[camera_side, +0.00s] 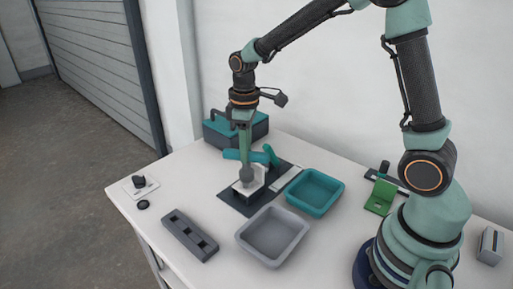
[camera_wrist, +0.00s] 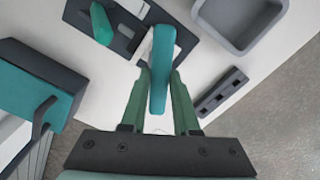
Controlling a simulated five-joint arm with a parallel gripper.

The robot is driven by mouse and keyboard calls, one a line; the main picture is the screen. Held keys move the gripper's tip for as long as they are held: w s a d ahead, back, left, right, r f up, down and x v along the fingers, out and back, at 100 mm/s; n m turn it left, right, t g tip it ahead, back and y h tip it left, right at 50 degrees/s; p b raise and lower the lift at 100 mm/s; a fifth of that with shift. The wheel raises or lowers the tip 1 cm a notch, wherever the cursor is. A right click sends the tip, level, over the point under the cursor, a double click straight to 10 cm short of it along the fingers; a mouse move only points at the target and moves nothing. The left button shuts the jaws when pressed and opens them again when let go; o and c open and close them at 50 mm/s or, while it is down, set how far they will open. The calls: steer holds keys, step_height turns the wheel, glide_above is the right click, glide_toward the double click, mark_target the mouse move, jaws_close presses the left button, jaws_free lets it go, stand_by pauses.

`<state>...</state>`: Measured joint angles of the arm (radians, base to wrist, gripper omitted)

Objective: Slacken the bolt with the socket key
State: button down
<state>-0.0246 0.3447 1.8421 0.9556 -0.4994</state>
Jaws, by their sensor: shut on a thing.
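The socket key has a teal cross handle (camera_side: 232,155) and a grey round lower end (camera_side: 247,174). My gripper (camera_side: 245,149) points down and is shut on this handle. In the wrist view the teal handle (camera_wrist: 163,58) lies between the two green fingers of my gripper (camera_wrist: 160,80).
A teal upright piece (camera_side: 271,155) stands close behind the key. A teal tray (camera_side: 315,192) and a grey tray (camera_side: 272,236) lie to the right and front. A slotted dark block (camera_side: 190,235) is front left. A teal toolbox (camera_side: 220,131) stands behind.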

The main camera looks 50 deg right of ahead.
stand_by(0.4)
steer(key=shift+f, duration=0.6)
steer(key=shift+f, duration=0.35)
steer(key=c, duration=1.4)
jaws_free()
jaws_close()
